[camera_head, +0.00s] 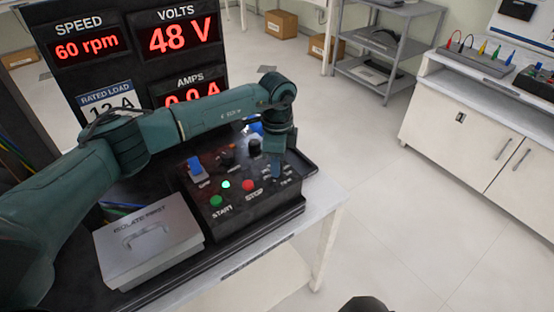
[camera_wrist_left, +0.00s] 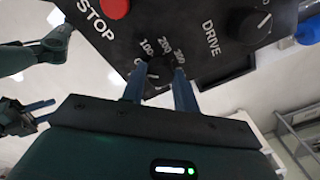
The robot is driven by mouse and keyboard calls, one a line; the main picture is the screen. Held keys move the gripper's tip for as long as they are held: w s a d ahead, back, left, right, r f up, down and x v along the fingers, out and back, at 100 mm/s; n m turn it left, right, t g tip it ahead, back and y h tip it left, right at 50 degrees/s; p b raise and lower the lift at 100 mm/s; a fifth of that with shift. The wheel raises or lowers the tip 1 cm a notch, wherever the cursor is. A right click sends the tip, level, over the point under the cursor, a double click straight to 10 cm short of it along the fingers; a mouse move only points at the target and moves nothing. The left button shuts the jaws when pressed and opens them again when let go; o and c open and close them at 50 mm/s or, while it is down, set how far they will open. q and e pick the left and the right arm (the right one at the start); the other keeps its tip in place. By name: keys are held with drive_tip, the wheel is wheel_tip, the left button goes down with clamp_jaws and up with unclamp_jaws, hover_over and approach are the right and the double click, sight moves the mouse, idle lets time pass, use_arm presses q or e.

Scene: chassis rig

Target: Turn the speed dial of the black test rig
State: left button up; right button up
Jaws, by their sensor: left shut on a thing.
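The black test rig's control panel (camera_head: 232,208) lies on the bench. My left gripper (camera_head: 276,174) points down at the panel's right side and hides the dial there. In the left wrist view, the small dark speed dial (camera_wrist_left: 158,71) sits between the two fingers of my left gripper (camera_wrist_left: 159,92), which are shut on it. The marks 100, 200 and 300 show around the dial; its pointer is not clear. The speed display (camera_head: 86,50) reads 60 rpm. What seems to be my right gripper (camera_wrist_left: 24,118) shows small at the left of the wrist view; its jaw state is unclear.
A red stop button (camera_head: 248,185), a green start button (camera_head: 216,201), a blue-topped switch (camera_head: 194,165) and a black drive knob (camera_wrist_left: 250,26) are close by. A grey lidded box (camera_head: 150,245) stands left of the panel. The floor to the right is clear.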

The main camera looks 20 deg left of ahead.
use_arm(q)
drive_tip(key=shift+w+r, duration=0.1)
drive_tip(key=o, duration=1)
wheel_tip(320, 180, up, 13)
drive_tip(key=shift+r+b, duration=0.1)
drive_tip(key=shift+b, duration=0.75)
